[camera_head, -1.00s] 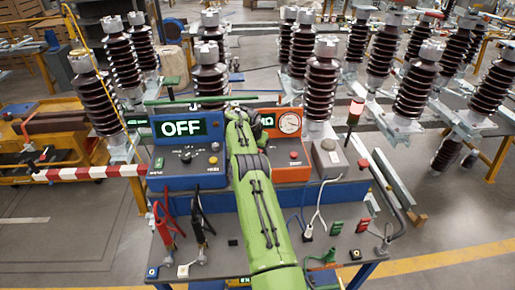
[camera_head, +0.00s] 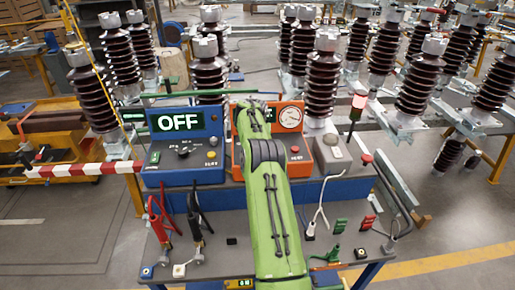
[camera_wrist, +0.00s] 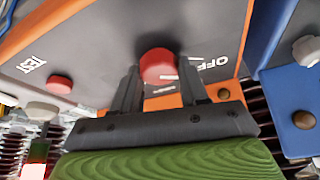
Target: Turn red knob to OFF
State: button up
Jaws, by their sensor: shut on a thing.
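The red knob (camera_wrist: 158,64) sits on the grey sloping face of an orange-edged box. In the wrist view it is between the two dark fingers of my gripper (camera_wrist: 158,88), which are closed against its sides. A short white mark shows on the knob's lower right. The white OFF label (camera_wrist: 210,63) is printed to its right. Another label below the knob is mostly hidden by the fingers. In the head view the orange box (camera_head: 306,173) stands behind my green arm, and my arm hides the knob and the fingertips.
A red button (camera_wrist: 60,84) near a TEST label lies left of the knob. A blue box (camera_head: 214,174) with a lit OFF display (camera_head: 180,122) stands left of the orange box. A round gauge (camera_head: 290,118) and cables are nearby. Tall brown insulators stand behind.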

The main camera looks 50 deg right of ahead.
jog(key=o, duration=1.1)
jog(key=shift+c, duration=0.2)
jog(key=v, duration=1.5)
jog(key=shift+a+r, duration=0.15)
jog(key=shift+r, duration=0.25)
